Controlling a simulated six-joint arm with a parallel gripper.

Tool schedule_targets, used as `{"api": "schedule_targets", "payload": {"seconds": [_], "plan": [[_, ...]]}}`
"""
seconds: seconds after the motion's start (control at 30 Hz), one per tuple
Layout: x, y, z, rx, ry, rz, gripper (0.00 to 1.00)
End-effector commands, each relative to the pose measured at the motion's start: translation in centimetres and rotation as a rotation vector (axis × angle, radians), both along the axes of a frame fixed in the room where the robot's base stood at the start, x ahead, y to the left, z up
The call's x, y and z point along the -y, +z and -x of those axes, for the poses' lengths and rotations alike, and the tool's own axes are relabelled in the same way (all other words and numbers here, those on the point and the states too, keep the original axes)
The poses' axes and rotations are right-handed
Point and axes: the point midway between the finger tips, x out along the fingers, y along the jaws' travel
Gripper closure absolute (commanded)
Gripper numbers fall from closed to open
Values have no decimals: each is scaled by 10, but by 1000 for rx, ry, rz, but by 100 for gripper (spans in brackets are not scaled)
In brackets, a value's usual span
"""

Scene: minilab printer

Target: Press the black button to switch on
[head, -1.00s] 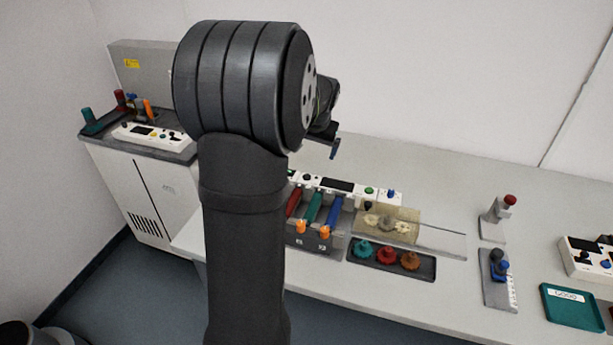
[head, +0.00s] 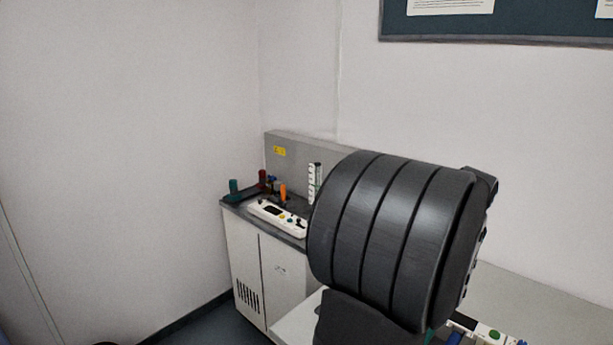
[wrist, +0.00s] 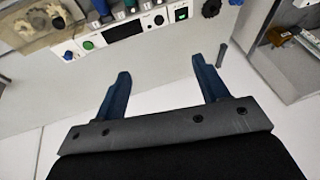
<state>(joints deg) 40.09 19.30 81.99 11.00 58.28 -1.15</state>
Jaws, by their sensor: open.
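In the wrist view my gripper (wrist: 160,67) is open and empty, with two blue fingers spread apart. Past its fingertips is a white control panel (wrist: 103,52) with a small black button (wrist: 158,20), a dark display (wrist: 122,31), a green button (wrist: 88,45) and a blue one (wrist: 68,56). The gripper is apart from the black button. In the head view my arm hides most of this panel; only its green button (head: 494,335) end shows. A second white panel (head: 278,218) with a dark display and small knobs sits on the cabinet at left.
The cabinet (head: 240,262) stands in the corner, its top holding an orange item (head: 283,192), a green cylinder (head: 234,186) and a striped upright piece (head: 314,183). In the wrist view a grey-edged unit (wrist: 262,35) stands at right. A black knob (wrist: 210,8) lies near the top.

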Motion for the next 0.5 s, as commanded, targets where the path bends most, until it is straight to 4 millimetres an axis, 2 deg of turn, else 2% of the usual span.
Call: {"api": "schedule_targets", "payload": {"seconds": [0.03,0.3,0.33,0.5], "plan": [[0,0,0,0,0,0,43],[0,0,0,0,0,0,96],[0,0,0,0,0,0,100],[0,0,0,0,0,0,100]]}}
